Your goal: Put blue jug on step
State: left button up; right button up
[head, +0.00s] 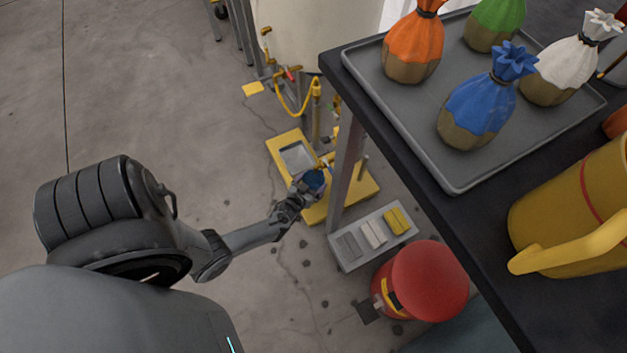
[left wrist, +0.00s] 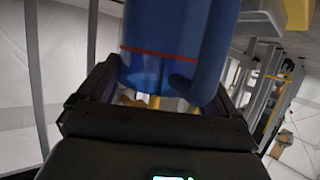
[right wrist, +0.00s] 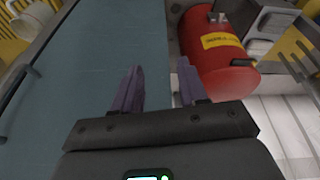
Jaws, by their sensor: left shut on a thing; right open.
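The blue jug (left wrist: 165,45) has a thin red band and a handle on its right side in the left wrist view. My left gripper (left wrist: 160,100) is shut on it, with a finger on each side of its body. In the head view my left gripper (head: 298,196) is low by the yellow step (head: 314,215), and the jug (head: 313,180) shows as a small dark blue shape at its tip, over or beside the step. I cannot tell whether the jug touches the step. My right gripper (right wrist: 160,88) is open and empty in the right wrist view.
A dark table with a grey tray (head: 465,180) of tied sacks and a yellow jug (head: 575,215) fills the right. Below it are a grey tray (head: 345,262) with small blocks and a red canister (head: 430,282). Open concrete floor lies left.

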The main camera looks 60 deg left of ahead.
pick_arm(q)
jog(key=b+x, duration=0.1)
jog(key=x, duration=0.1)
jog(key=shift+w+a+f, duration=0.1)
jog(key=shift+w+f, duration=0.05)
jog(key=shift+w, duration=0.05)
jog(key=shift+a+f+b, duration=0.1)
jog(key=shift+f+b, duration=0.05)
jog(key=shift+b, duration=0.25)
jog(key=shift+s, duration=0.35)
jog(key=shift+w, duration=0.15)
jog(key=shift+f, duration=0.2)
jog(key=o, duration=1.1)
jog(key=shift+w, duration=0.1)
jog(key=shift+c, duration=0.2)
jog(key=shift+r, duration=0.15)
